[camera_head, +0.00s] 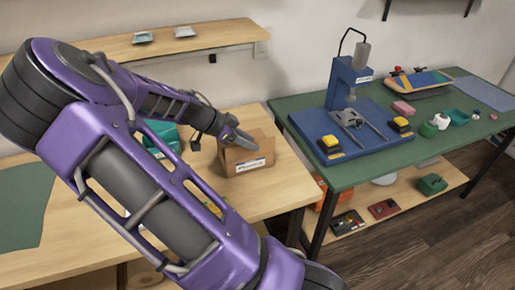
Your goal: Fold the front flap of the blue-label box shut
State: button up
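The brown cardboard box with the blue-and-white label (250,165) stands on the wooden table (280,185), in the middle of the head view. Its label faces toward the front. My gripper (243,138) is at the top of the box, close to the upper edge of the labelled side. I cannot tell whether it touches the cardboard. The fingers look close together, but their gap is too small to judge. The gripper and wrist hide part of the box top, so the state of the front flap is unclear.
A teal container (163,140) stands left of the box, partly hidden by my arm. A green bench (350,178) on the right holds a blue press (350,85), yellow-topped blocks and small parts. A wooden shelf (205,40) runs along the wall behind. Table space right of the box is clear.

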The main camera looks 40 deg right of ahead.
aim_at(268, 151)
jog(key=shift+x, duration=1.95)
grip_shut()
